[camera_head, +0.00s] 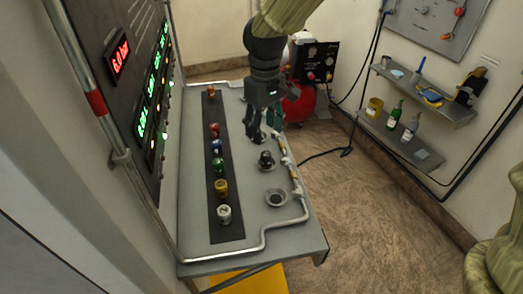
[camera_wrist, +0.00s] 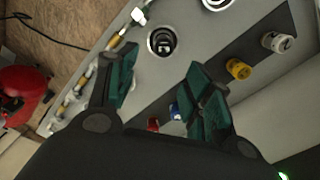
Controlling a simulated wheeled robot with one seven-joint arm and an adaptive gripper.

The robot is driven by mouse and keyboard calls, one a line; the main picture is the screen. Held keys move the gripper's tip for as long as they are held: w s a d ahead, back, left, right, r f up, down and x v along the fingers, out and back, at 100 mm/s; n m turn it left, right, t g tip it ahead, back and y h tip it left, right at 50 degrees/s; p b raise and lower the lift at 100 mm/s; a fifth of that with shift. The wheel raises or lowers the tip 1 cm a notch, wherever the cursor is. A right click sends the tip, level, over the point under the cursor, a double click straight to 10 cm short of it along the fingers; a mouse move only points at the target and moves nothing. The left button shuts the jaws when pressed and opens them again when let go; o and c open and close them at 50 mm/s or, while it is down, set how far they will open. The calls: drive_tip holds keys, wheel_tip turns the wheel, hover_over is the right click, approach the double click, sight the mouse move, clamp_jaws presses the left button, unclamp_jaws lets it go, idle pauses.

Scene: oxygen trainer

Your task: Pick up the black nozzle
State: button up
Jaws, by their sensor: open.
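The black nozzle (camera_head: 265,159) stands upright on the grey bench, on its right half, in the head view. In the wrist view the black nozzle (camera_wrist: 162,41) sits in a round pale ring, seen from above beyond the fingertips. My gripper (camera_head: 264,137) is open and empty, pointing down over the bench, slightly behind the nozzle in the head view. In the wrist view my gripper (camera_wrist: 160,68) has its two green-padded fingers apart, with the nozzle just ahead of the gap and not touched.
An empty metal ring holder (camera_head: 276,197) lies in front of the nozzle. A dark strip with several coloured knobs (camera_head: 221,188) runs along the left. A pipe with fittings (camera_head: 292,177) edges the bench's right side. A red tank (camera_head: 299,104) stands behind.

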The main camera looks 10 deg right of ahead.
sight(266, 154)
wheel_tip(266, 154, down, 5)
drive_tip(key=shift+s+r+p, duration=0.1)
drive_tip(key=shift+s+p, duration=0.05)
drive_tip(key=shift+p, duration=0.25)
drive_tip(key=shift+d+f, duration=0.1)
drive_tip(key=shift+f, duration=0.2)
drive_tip(key=shift+s+d+f+p, duration=0.1)
drive_tip(key=shift+s+f+p, duration=0.65)
drive_tip(key=shift+f, duration=0.25)
drive_tip(key=shift+w+f, duration=0.25)
drive_tip(key=shift+f, duration=0.25)
drive_tip(key=shift+w+f, duration=0.25)
drive_tip(key=shift+f, duration=0.25)
drive_tip(key=shift+s+r, duration=0.2)
drive_tip(key=shift+s, duration=0.15)
drive_tip(key=shift+w+f, duration=0.1)
drive_tip(key=shift+w, duration=0.1)
drive_tip(key=c, duration=0.9)
drive_tip(key=shift+s, duration=0.1)
clamp_jaws()
